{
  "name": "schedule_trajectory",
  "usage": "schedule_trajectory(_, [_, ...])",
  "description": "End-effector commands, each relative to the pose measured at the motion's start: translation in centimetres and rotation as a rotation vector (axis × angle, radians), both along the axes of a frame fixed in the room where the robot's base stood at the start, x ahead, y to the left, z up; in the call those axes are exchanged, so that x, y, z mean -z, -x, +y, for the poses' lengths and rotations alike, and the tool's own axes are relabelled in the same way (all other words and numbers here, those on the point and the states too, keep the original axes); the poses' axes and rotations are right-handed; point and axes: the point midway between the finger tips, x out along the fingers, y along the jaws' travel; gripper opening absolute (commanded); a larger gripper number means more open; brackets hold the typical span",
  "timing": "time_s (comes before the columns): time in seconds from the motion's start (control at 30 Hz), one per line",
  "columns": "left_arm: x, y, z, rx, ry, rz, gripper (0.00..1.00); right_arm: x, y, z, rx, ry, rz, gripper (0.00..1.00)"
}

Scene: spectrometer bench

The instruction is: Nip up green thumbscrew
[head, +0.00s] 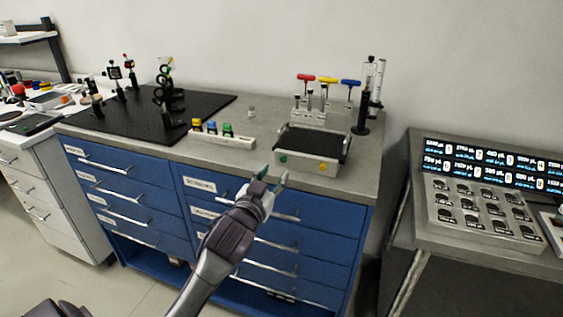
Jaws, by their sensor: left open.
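My left gripper (274,178) is open and empty. In the picture it shows in front of the bench's front edge, below and to the right of the green piece, and apart from it. The thread of the green piece is hidden in the rack. My right gripper is not in view.
A grey box with a dark top (308,165) sits right of the rack. Behind it stands a holder with red, yellow and blue T-handles (327,82). A black breadboard (120,115) with optics posts lies left. A control panel (485,205) is at right.

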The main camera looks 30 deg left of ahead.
Motion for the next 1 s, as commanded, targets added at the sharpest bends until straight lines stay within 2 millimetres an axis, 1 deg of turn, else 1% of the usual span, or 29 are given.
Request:
schedule_trajectory(0.03, [-0.2, -1.2, 0.3, -0.001, -0.001, -0.002, 0.42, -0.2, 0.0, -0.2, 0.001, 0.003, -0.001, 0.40])
schedule_trajectory(0.1, [-0.1, -2.5, 0.6, 0.000, 0.001, -0.001, 0.42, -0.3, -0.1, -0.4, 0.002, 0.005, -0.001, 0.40])
schedule_trajectory(0.2, [-0.1, -4.0, 1.0, 0.000, 0.000, 0.000, 0.42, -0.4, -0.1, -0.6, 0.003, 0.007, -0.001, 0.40])
schedule_trajectory(0.3, [0.0, -5.2, 1.2, 0.001, 0.000, 0.000, 0.42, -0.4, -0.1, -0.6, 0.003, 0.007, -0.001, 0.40])
schedule_trajectory(0.5, [0.0, -6.1, 1.4, 0.001, 0.000, 0.000, 0.42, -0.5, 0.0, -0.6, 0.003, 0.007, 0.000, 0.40])
schedule_trajectory(0.73, [0.0, -6.2, 1.4, 0.001, 0.000, 0.000, 0.42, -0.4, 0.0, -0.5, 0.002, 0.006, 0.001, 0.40])
schedule_trajectory(0.77, [0.0, -6.2, 1.4, 0.001, 0.000, 0.000, 0.39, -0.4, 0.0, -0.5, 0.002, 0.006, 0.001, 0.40])
schedule_trajectory(0.9, [0.0, -6.1, 1.4, 0.001, 0.000, 0.000, 0.15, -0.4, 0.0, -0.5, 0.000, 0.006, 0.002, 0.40])
schedule_trajectory(1.0, [0.1, -6.1, 1.4, 0.001, 0.000, 0.000, 0.00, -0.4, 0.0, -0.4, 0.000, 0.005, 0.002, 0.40])
